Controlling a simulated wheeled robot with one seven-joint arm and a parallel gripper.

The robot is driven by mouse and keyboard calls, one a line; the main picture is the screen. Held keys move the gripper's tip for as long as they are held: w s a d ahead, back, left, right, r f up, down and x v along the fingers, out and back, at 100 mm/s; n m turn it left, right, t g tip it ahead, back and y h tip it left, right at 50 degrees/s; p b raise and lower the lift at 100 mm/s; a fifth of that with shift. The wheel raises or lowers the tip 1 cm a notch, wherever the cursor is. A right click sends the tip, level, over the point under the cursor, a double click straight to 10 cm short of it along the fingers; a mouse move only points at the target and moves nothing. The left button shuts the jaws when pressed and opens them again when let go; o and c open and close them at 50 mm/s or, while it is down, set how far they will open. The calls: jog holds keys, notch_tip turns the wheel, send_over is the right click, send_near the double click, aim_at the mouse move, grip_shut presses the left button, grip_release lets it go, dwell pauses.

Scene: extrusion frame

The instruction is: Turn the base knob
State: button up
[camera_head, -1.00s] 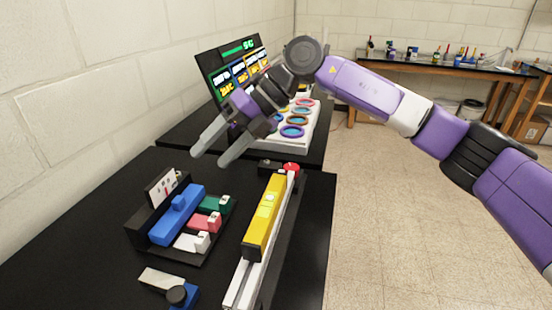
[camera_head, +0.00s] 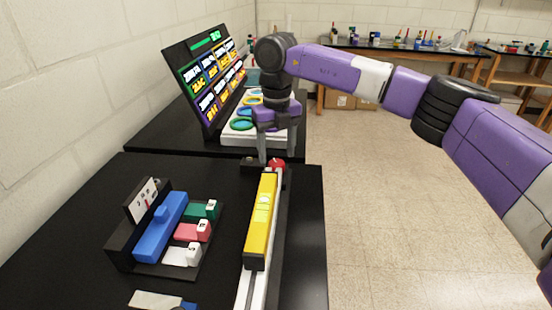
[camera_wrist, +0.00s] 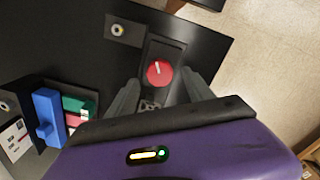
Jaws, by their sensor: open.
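The red base knob (camera_head: 279,163) sits at the far end of the rail that carries the yellow block (camera_head: 262,215). In the wrist view the red knob (camera_wrist: 159,73) is round with a white line on top, and it lies between and just beyond my fingers. My gripper (camera_head: 276,158) points down over the rail's far end, with its fingers on either side of the knob. In the wrist view my gripper (camera_wrist: 160,100) is open and holds nothing. I cannot tell the exact height of the fingertips above the knob.
A dark holder with a blue block (camera_head: 162,228) and green, red and white pieces stands to the left. A tilted screen panel (camera_head: 205,85) and a white tray of colored rings (camera_head: 235,139) stand behind. A dark block (camera_wrist: 124,30) lies beside the knob. Floor is open at right.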

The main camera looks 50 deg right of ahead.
aim_at(274, 163)
jog(key=shift+f, duration=1.4)
grip_shut()
